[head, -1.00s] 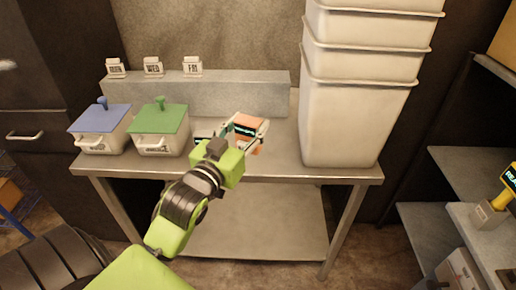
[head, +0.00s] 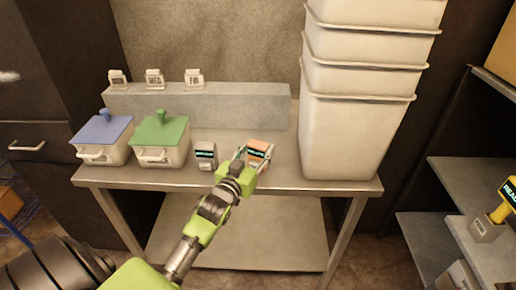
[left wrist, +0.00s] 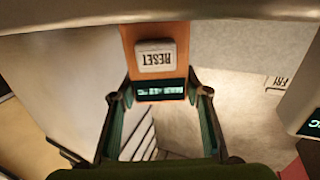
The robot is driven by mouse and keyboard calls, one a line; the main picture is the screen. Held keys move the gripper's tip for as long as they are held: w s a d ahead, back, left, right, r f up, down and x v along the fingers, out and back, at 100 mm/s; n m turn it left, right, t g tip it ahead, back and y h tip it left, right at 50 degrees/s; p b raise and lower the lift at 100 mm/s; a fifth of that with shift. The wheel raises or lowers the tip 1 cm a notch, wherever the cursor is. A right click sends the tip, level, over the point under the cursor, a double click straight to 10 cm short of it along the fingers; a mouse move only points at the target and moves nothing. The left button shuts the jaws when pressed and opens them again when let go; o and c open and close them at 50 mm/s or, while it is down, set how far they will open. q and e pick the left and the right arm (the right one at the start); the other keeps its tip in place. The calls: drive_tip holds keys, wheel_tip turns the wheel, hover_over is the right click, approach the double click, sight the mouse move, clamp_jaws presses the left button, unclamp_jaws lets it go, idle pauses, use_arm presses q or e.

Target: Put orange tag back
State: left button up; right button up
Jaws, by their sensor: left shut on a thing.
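The orange tag (head: 259,147) has a dark display strip with teal text. In the left wrist view the orange tag (left wrist: 175,35) also shows a pale RESET button. My left gripper (head: 257,157) is shut on it, with one finger on each side of the tag near its display. My right gripper is not in view.
A grey device (head: 206,156) with a display stands left of my gripper. Blue-lidded (head: 103,140) and green-lidded (head: 161,139) tubs stand further left. Stacked white bins (head: 350,125) stand close on the right. Day cards (head: 155,79) stand on the rear ledge. A yellow scanner (head: 508,195) is far right.

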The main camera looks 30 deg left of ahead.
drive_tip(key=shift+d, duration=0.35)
use_arm(q)
drive_tip(key=shift+f, duration=0.2)
drive_tip(key=o, duration=1.1)
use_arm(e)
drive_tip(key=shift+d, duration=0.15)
use_arm(q)
drive_tip(key=shift+s+r, duration=0.1)
drive_tip(key=shift+r, duration=0.05)
drive_tip(key=s, duration=0.4)
drive_tip(key=s+d+b, duration=0.1)
drive_tip(key=s, duration=0.2)
drive_tip(key=s+d, duration=0.1)
drive_tip(key=s, duration=0.3)
drive_tip(key=shift+s, duration=0.35)
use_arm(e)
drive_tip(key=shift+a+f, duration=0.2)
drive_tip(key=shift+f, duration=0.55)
